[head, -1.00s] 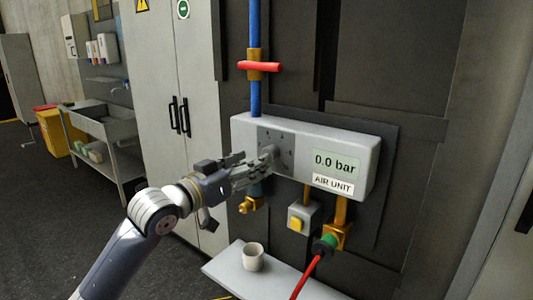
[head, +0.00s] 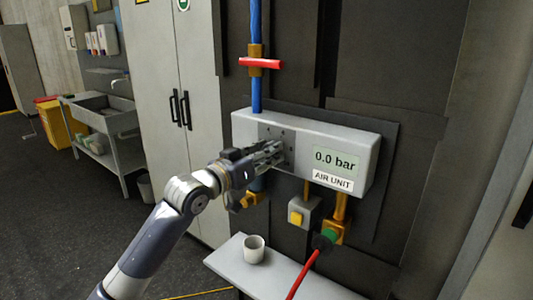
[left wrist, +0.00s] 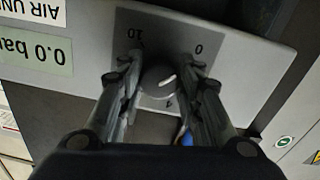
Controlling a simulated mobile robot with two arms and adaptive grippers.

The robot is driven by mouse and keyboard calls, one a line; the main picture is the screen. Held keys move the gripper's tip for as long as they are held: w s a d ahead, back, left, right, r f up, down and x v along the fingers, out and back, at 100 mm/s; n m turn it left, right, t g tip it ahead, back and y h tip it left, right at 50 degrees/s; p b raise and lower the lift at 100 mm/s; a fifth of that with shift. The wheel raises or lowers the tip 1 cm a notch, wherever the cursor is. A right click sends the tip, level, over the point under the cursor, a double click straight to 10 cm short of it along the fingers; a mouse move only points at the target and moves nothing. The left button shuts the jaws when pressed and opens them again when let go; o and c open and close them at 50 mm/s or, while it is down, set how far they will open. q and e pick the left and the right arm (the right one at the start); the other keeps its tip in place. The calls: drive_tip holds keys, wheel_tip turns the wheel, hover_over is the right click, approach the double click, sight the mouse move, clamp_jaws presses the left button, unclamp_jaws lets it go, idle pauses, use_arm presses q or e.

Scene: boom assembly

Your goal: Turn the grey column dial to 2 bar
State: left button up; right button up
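The grey dial (left wrist: 160,80) is on the dark scale plate of the air unit (head: 358,190). In the left wrist view the scale shows 0, 4 and 10, upside down. The unit's display (head: 335,160) reads 0.0 bar; it also shows in the left wrist view (left wrist: 36,50). My left gripper (head: 277,152) is at the plate and hides the dial in the head view. In the left wrist view its fingers (left wrist: 164,72) stand open on either side of the dial; I cannot tell whether they touch it. My right gripper is not in view.
A red-handled valve (head: 260,64) is on the blue pipe above the unit. Below hang a yellow-button box (head: 297,216) and a green coupling with a red hose (head: 303,277). A white cup (head: 254,248) stands on the shelf (head: 283,283) under the unit.

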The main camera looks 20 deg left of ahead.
use_arm(q)
drive_tip(key=shift+m, duration=0.3)
drive_tip(key=shift+a+r+m+p, duration=0.1)
drive_tip(key=shift+m+p, duration=1.15)
drive_tip(key=shift+m, duration=1.2)
drive_tip(key=shift+r+m+p, duration=0.1)
drive_tip(key=shift+m+p, duration=1.1)
drive_tip(key=shift+m, duration=1.25)
drive_tip(key=shift+f, duration=0.1)
drive_tip(key=o, duration=1.1)
drive_tip(key=shift+w, duration=0.1)
drive_tip(key=shift+c, duration=0.2)
